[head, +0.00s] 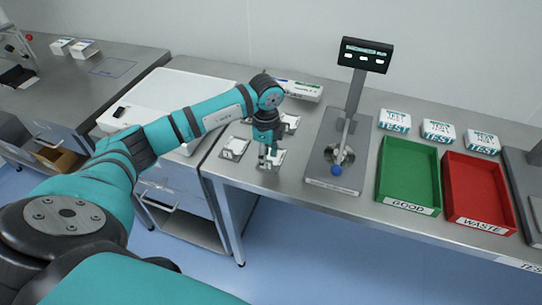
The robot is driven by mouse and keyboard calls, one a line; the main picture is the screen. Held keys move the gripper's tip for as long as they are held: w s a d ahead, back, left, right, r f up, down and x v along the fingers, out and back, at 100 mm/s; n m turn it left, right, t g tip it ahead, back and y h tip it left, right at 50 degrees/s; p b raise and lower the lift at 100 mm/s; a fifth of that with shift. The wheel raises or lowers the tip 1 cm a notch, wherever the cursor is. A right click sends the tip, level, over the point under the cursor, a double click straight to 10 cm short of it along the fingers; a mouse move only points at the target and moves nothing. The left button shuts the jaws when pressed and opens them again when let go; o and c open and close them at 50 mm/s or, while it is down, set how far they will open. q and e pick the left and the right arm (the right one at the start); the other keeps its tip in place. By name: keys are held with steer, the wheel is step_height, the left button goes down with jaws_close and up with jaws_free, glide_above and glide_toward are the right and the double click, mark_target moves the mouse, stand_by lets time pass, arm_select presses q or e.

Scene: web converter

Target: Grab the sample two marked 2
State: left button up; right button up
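Small white sample packs on metal holders sit on the steel table left of the scale. One sample (271,160) is right under my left gripper (268,156), which points down with its fingertips at or just above it. The fingers partly cover this sample, and I cannot tell if they touch it or how far apart they are. Another sample (234,147) lies to its left, and another (290,121) lies behind, partly hidden by the gripper. Number marks are too small to read, so I cannot tell which is sample 2. My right gripper is not in view.
A scale (335,150) with a raised display (365,54) stands right of the samples. Beyond it are a green GOOD tray (409,207), a red WASTE tray (479,222) and white TEST packs (395,120). A white flat-topped machine (165,96) is on the left, and a white box (299,90) lies behind.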

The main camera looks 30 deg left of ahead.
arm_select(q)
steer(key=shift+f, duration=1.4)
jaws_close()
